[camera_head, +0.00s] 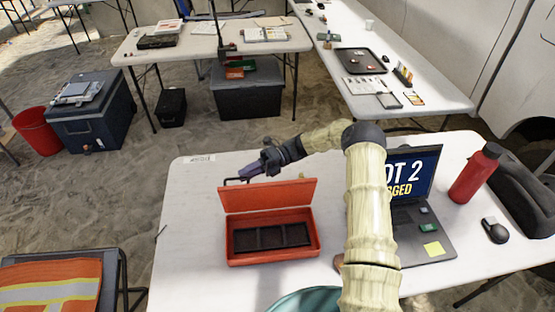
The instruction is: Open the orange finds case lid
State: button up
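The orange finds case (232,256) sits on the white table in front of me. Its orange lid (268,196) stands raised along the far side, so the case is open. A dark insert with three compartments shows inside, and no objects can be made out in it. My gripper (236,180) is just beyond the raised lid's upper left edge. Its dark and purple parts point left. Whether it touches the lid cannot be told, and the finger gap is too small to read.
My arm crosses the table right of the case, partly hiding an open laptop (428,215). A red bottle (475,173) and a black mouse (495,230) are farther right. The tabletop left of the case is mostly clear. An orange vest (50,285) hangs on a chair at lower left.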

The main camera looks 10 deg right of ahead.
jog(key=b+v, duration=0.3)
jog(key=v, duration=1)
jog(key=shift+d, duration=0.25)
jog(key=shift+w, duration=0.1)
